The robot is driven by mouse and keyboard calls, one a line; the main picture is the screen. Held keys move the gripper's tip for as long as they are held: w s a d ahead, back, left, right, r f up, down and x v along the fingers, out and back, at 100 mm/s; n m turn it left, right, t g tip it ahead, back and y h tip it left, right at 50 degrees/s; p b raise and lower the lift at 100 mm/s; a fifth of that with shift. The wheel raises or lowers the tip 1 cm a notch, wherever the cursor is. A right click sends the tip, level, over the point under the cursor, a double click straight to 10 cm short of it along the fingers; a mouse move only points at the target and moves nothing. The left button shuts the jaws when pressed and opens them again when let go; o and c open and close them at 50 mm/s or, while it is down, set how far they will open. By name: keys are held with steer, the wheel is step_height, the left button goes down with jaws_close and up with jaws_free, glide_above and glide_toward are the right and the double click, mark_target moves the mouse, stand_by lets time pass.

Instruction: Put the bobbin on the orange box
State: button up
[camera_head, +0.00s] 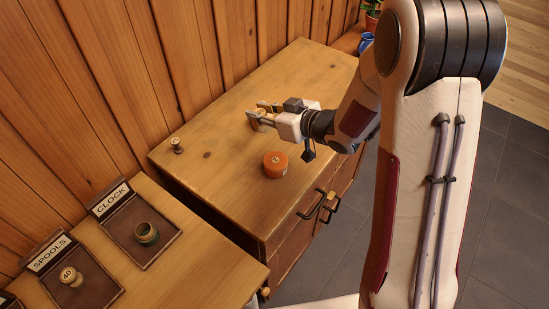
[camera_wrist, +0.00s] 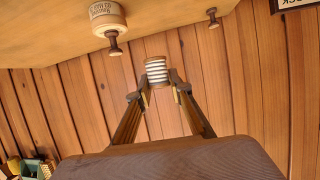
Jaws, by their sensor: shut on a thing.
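My gripper (camera_head: 256,112) is shut on the bobbin, above the cabinet top. In the wrist view, the bobbin (camera_wrist: 156,71) shows pale bands between brown ends, with the fingertips (camera_wrist: 157,86) on its sides. In the head view, only a small part of it shows at the fingers. The round orange box (camera_head: 276,164) stands on the cabinet top, below and slightly right of my gripper in the head view.
A small spool (camera_head: 177,145) stands at the cabinet's left end. A lower surface holds the SPOOLS tray (camera_head: 98,292) with a pale spool and the CLOCK tray (camera_head: 121,233) with a dark ring. The plank wall runs behind. The cabinet top (camera_head: 225,155) is mostly clear.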

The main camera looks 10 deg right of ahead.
steer(key=s+d+r+n+y, duration=0.1)
steer(key=s+d, duration=0.2)
steer(key=s, duration=0.3)
steer(key=shift+s+r+g, duration=0.25)
steer(key=shift+r+g, duration=0.1)
steer(key=shift+g, duration=0.05)
steer(key=shift+f, duration=0.1)
glide_above(276, 160)
steer(key=shift+f, duration=2.85)
steer(key=shift+f, duration=2.05)
steer(key=shift+f, duration=0.15)
steer(key=o, duration=0.8)
